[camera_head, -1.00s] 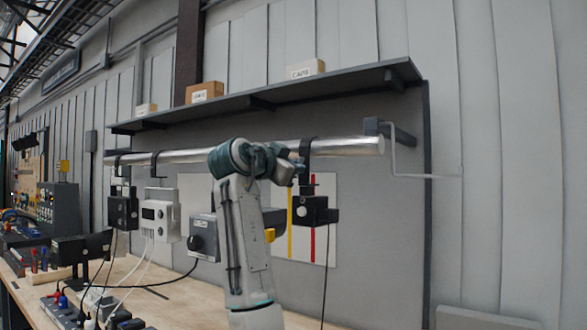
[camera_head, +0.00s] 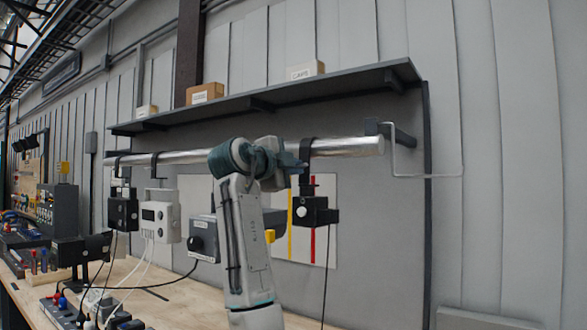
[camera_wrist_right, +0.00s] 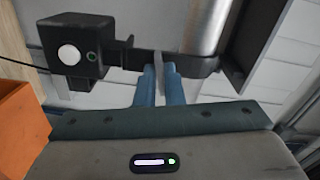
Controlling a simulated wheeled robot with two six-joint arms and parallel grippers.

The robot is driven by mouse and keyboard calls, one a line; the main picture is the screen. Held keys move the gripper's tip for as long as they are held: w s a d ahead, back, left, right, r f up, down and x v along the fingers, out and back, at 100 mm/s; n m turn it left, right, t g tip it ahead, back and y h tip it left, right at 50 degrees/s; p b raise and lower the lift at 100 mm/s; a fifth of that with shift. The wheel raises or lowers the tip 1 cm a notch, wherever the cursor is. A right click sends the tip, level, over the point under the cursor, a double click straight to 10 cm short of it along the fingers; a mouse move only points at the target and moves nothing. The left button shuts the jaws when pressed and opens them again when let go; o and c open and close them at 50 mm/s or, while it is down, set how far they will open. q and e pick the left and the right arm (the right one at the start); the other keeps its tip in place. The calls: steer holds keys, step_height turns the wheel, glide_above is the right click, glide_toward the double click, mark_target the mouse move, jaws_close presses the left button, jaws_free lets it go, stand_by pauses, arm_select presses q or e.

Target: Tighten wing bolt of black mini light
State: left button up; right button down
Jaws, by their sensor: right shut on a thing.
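The black mini light (camera_head: 314,210) hangs from the right part of the silver pipe (camera_head: 345,146) by a black hook clamp (camera_head: 305,180). In the right wrist view the light (camera_wrist_right: 82,72) has a white round face, and its clamp (camera_wrist_right: 198,66) lies against the pipe. My right gripper (camera_head: 298,164) is at the clamp, just under the pipe. In the wrist view its blue fingers (camera_wrist_right: 159,72) are shut on a thin grey piece at the clamp, the wing bolt (camera_wrist_right: 158,63); the fingers hide most of it. My left gripper is not in view.
A shelf (camera_head: 350,84) with boxes runs above the pipe. A wooden bench (camera_head: 165,293) with power strips and cables lies below.

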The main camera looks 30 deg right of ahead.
steer(key=shift+m, duration=0.4)
steer(key=c, duration=1.6)
jaws_free()
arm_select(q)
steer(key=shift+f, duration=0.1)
arm_select(e)
steer(key=shift+a, duration=0.15)
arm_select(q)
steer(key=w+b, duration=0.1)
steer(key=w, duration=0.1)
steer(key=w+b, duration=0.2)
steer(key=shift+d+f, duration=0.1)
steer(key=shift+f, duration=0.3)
arm_select(e)
steer(key=v, duration=1)
steer(key=shift+s+a, duration=0.2)
steer(key=shift+s, duration=0.05)
